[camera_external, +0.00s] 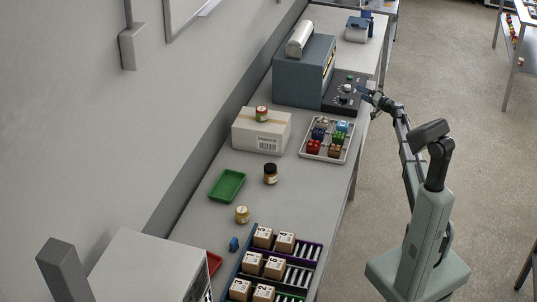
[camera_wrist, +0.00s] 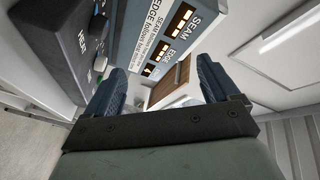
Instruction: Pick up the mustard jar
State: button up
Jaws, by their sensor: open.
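A small yellow jar with a pale lid, which looks like the mustard jar (camera_external: 242,214), stands upright on the grey bench, below the green tray in the external view. A dark-lidded jar (camera_external: 270,174) stands above and right of it, and a red-lidded jar (camera_external: 262,114) stands on a white carton. My gripper (camera_external: 366,93) is far from all three, by the control box at the bench's right edge. In the wrist view my gripper (camera_wrist: 160,80) has its two blue fingers apart with nothing held. No jar can be made out in the wrist view.
The blue-grey machine (camera_external: 303,70) and dark control box (camera_external: 344,92) stand close to my gripper. The white carton (camera_external: 262,132), a tray of coloured blocks (camera_external: 309,153), the green tray (camera_external: 215,196) and a rack of small boxes (camera_external: 310,252) occupy the bench. Bare bench surrounds the yellow jar.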

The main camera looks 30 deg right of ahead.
jog(key=w+a+r+n+g+y, duration=0.1)
jog(key=w+a+r+n+y, duration=0.15)
jog(key=a, duration=0.75)
jog(key=w+a+r+n+g+y, duration=0.1)
jog(key=a+r+n+g+y, duration=0.15)
jog(key=a, duration=0.75)
jog(key=s+a+n+g, duration=0.2)
jog(key=a, duration=0.8)
jog(key=s+a+f+n+g+y, duration=0.1)
jog(key=s+a+n+g, duration=0.1)
jog(key=a, duration=0.9)
jog(key=s+a+n+g+y, duration=0.1)
jog(key=a+n+g, duration=0.3)
jog(key=a, duration=0.6)
jog(key=shift+s+a+f, duration=0.3)
jog(key=shift+s, duration=0.2)
jog(key=s+a+f+n+g+h, duration=0.1)
jog(key=s+a+n+g, duration=0.45)
jog(key=a, duration=0.75)
jog(key=n+h, duration=0.5)
jog(key=h, duration=0.7)
send_near(243, 209)
notch_tip(243, 209, down, 12)
jog(key=shift+a+r, duration=0.1)
